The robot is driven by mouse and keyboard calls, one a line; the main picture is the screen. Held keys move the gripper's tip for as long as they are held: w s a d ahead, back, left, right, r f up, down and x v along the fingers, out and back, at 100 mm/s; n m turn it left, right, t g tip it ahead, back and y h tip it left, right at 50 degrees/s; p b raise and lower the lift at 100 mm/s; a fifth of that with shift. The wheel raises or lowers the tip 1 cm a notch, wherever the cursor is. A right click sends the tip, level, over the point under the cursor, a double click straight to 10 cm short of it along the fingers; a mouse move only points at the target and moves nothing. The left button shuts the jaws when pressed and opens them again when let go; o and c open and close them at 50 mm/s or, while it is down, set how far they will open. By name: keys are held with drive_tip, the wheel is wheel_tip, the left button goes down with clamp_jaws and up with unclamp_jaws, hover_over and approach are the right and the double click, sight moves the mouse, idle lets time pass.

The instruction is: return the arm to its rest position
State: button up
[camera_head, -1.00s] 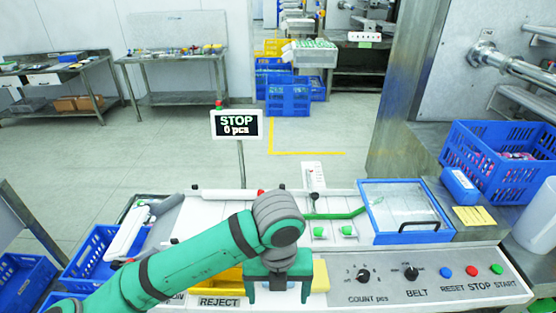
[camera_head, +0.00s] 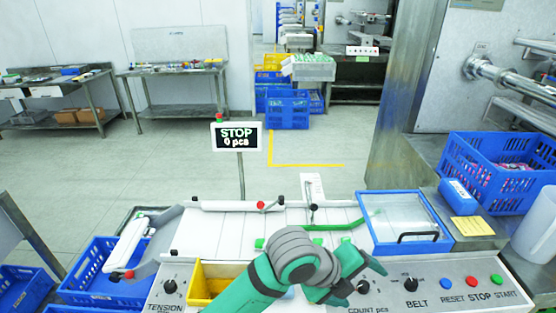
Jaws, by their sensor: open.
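My gripper (camera_head: 359,280) is low at the front of the machine, over the control panel (camera_head: 398,284) near the COUNT pcs knob (camera_head: 364,287). Its green jaws are apart and nothing shows between them. My green arm comes in from the bottom edge and bends at a grey joint. The arm and gripper hide part of the panel's middle and part of the yellow bin (camera_head: 207,283). From this view I cannot tell whether the gripper touches the panel.
A display (camera_head: 236,136) reads STOP, 0 pcs. A clear-lidded blue-framed box (camera_head: 400,217) is right of the belt. A blue crate (camera_head: 512,176) and RESET, STOP and START buttons (camera_head: 471,283) are at the right. More blue crates (camera_head: 95,275) stand at the left.

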drive_tip(key=w+d+r+n+t+h, duration=0.3)
drive_tip(key=d+r+n+t+h, duration=0.1)
drive_tip(key=d+r+n+h, duration=0.3)
drive_tip(key=s+a+f+n+t+y, duration=0.45)
drive_tip(key=a+f+n+y, duration=0.2)
drive_tip(key=f+n, duration=0.4)
drive_tip(key=s+a+f+n+t+y, duration=0.3)
drive_tip(key=a+f+n+t+y, duration=0.35)
drive_tip(key=n, duration=0.75)
drive_tip(key=s+a+f, duration=0.2)
drive_tip(key=s+a, duration=0.2)
drive_tip(key=s, duration=0.3)
drive_tip(key=s+a+f+g+y, duration=0.1)
drive_tip(key=s+a, duration=0.3)
drive_tip(key=s, duration=0.4)
drive_tip(key=s+a+f+g+y, duration=0.1)
drive_tip(key=s+a+f, duration=0.3)
drive_tip(key=s, duration=0.4)
drive_tip(key=shift+a, duration=0.15)
drive_tip(key=shift+f+n, duration=0.1)
drive_tip(key=shift+n, duration=0.15)
